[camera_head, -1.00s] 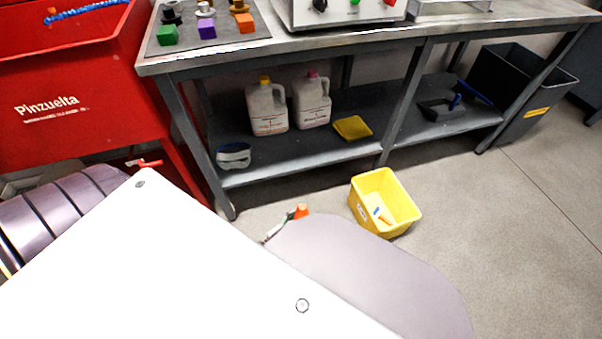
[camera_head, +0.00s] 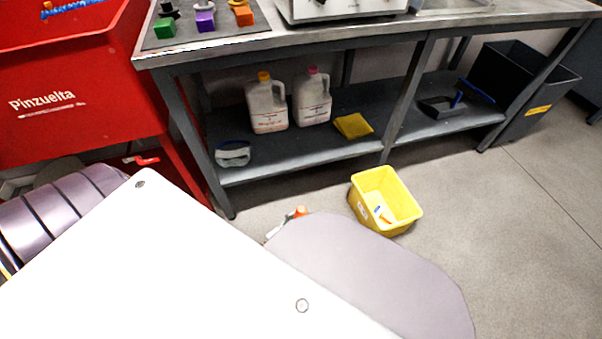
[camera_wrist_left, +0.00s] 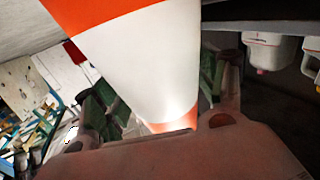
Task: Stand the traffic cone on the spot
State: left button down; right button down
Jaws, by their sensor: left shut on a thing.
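The traffic cone (camera_wrist_left: 150,55), with orange and white bands, fills the upper middle of the left wrist view. My left gripper (camera_wrist_left: 160,100) is shut on it, with a dark green-padded finger on either side. In the head view only a small orange and white part of the cone (camera_head: 300,212) shows, low over the floor in front of the bench. The rest of the cone and nearly all of the gripper are hidden there behind my own arm. The spot is not visible in either view. My right gripper is not in view.
A yellow bin (camera_head: 385,203) with small items inside stands on the floor, right of the cone. Behind is a metal workbench (camera_head: 270,46) with jugs on its lower shelf (camera_head: 285,160). A red tub (camera_head: 75,95) stands at left.

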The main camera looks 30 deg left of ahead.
pick_arm(q)
notch_tip(320, 180, down, 2)
jog(key=shift+f+b, duration=0.1)
jog(key=shift+b, duration=0.5)
jog(key=shift+f+b, duration=0.5)
jog(key=shift+f, duration=0.1)
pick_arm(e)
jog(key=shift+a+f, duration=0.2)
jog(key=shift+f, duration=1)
pick_arm(q)
jog(key=shift+f, duration=0.1)
jog(key=shift+f+b, duration=1)
jog(key=shift+f, duration=0.25)
jog(key=shift+f+b, duration=0.35)
jog(key=shift+f, duration=0.2)
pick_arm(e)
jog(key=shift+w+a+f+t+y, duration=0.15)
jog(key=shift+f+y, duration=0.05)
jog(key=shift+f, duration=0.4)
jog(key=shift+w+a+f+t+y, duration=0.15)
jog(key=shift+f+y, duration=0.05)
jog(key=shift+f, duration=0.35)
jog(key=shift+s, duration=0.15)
pick_arm(q)
jog(key=shift+c, duration=0.8)
grip_release()
jog(key=shift+f, duration=0.1)
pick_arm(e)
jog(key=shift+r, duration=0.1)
